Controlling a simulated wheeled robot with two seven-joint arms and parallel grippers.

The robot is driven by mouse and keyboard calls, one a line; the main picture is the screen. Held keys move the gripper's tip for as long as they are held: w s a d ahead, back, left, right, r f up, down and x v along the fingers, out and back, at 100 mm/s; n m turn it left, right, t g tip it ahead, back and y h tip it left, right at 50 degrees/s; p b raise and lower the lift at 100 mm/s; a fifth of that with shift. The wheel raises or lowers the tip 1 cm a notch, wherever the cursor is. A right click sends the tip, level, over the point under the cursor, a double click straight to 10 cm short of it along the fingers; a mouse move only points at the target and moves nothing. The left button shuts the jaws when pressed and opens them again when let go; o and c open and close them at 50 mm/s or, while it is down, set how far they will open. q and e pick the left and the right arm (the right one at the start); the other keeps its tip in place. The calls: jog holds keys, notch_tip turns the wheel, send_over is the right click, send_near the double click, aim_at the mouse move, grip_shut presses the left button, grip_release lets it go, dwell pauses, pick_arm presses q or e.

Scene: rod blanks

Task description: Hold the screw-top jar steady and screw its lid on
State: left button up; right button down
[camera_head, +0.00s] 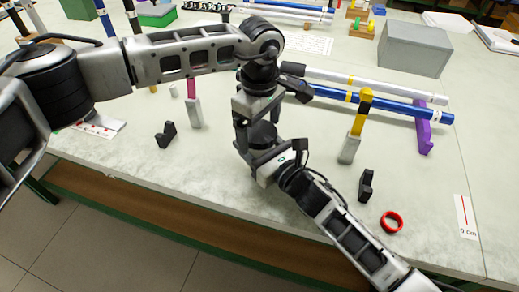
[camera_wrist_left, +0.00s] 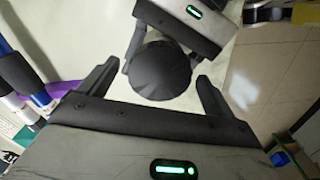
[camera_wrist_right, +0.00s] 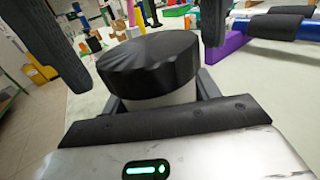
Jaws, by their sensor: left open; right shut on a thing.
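The screw-top jar has a pale body (camera_wrist_right: 160,99) and a wide black ribbed lid (camera_wrist_right: 150,62), seen close in the right wrist view. The lid sits on top of the jar; I cannot tell whether its thread is engaged. My right gripper (camera_head: 262,148) is shut around the jar body from the front. My left gripper (camera_head: 258,112) points down above the lid and is open. In the left wrist view the lid (camera_wrist_left: 160,72) lies between its two spread fingers, with gaps on both sides. In the head view my grippers hide much of the jar.
A red ring (camera_head: 391,222) and black blocks (camera_head: 366,186) (camera_head: 166,135) lie nearby. A yellow-topped grey post (camera_head: 355,128) and a purple support (camera_head: 424,130) stand right. A blue rod (camera_head: 385,104) lies behind. A grey box (camera_head: 414,50) is at the back. The front edge is close.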

pick_arm(q)
jog(key=shift+r, duration=2.25)
jog(key=shift+c, duration=0.2)
jog(key=n, duration=0.3)
jog(key=shift+r+n, duration=0.35)
jog(key=shift+n, duration=0.05)
jog(key=n, duration=0.2)
jog(key=r+n, duration=0.1)
jog(key=n, duration=0.3)
jog(key=r+n, duration=0.1)
jog(key=n, duration=0.6)
jog(key=shift+r+n, duration=0.3)
jog(key=shift+r, duration=0.05)
